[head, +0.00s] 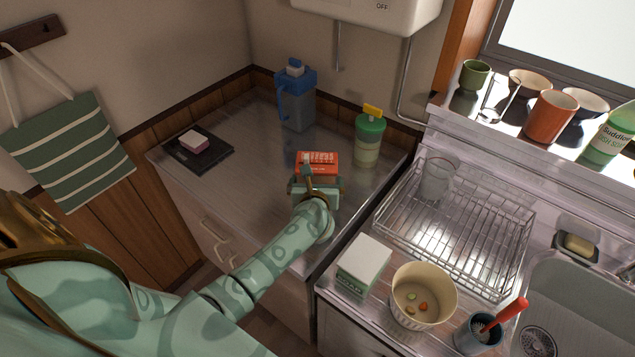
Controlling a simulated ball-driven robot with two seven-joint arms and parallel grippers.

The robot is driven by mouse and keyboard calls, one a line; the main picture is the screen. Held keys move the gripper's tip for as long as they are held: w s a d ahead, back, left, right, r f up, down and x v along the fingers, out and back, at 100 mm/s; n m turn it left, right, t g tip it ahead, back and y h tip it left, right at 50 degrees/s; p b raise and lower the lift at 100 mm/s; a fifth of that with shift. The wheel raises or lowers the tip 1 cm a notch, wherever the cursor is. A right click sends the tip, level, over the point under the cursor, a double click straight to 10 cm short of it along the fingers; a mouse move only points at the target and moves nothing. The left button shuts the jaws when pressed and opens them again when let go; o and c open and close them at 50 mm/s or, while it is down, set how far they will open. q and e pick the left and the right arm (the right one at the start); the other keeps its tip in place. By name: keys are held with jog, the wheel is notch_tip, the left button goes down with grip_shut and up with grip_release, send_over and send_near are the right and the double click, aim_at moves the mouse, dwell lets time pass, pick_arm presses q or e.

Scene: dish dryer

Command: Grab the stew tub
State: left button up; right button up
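The stew tub (406,313) is a pale ribbed round tub, open at the top, with orange and green pieces inside. It stands upright on the counter left of the sink, in front of the wire dish rack. My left gripper (316,181) is over the left counter, up and to the left of the tub and well apart from it. It is beside an orange-red box (317,160) with white print. Its fingers are largely hidden, so I cannot tell whether they are open or touch the box. My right gripper is not in view.
A green-and-white carton (365,264) stands close left of the tub. A dark cup with a red-handled brush (478,335) stands to its right. The dish rack (455,228) holds a clear glass. A green-lidded container (368,142) and blue-topped jug (296,100) stand behind.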

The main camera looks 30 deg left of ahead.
pick_arm(q)
jog(key=shift+w+a+f, duration=0.2)
jog(key=shift+w+a, duration=0.05)
jog(key=shift+w, duration=0.2)
jog(key=shift+r, duration=0.1)
jog(key=shift+c, duration=0.7)
jog(key=c, duration=1)
jog(key=shift+c, duration=0.9)
